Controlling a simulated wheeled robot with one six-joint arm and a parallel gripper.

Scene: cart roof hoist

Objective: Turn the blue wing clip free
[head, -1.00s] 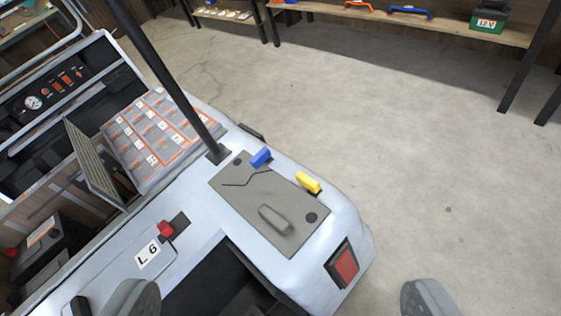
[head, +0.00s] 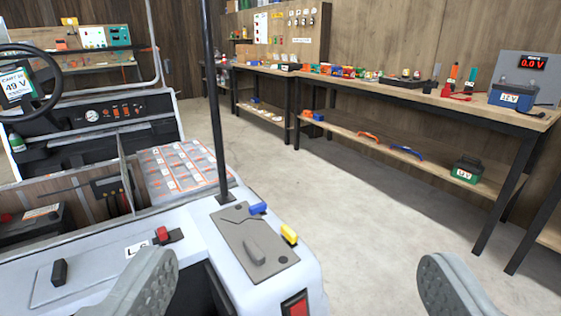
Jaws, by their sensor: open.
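The blue wing clip (head: 258,208) sits at the back edge of a grey panel (head: 256,240) on the rear of the white cart. A yellow clip (head: 289,234) sits on the panel's right edge. A raised grey handle (head: 254,250) is in the panel's middle. My gripper (head: 295,285) is open and empty, its two grey fingers low in the picture, left and right of the cart's rear corner. It is apart from the blue clip, which shows between and beyond the fingers.
A black post (head: 215,110) rises just left of the panel. A red knob (head: 162,234) stands on the cart deck. A workbench (head: 400,92) with tools and batteries runs along the wall. The concrete floor (head: 345,190) between is clear.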

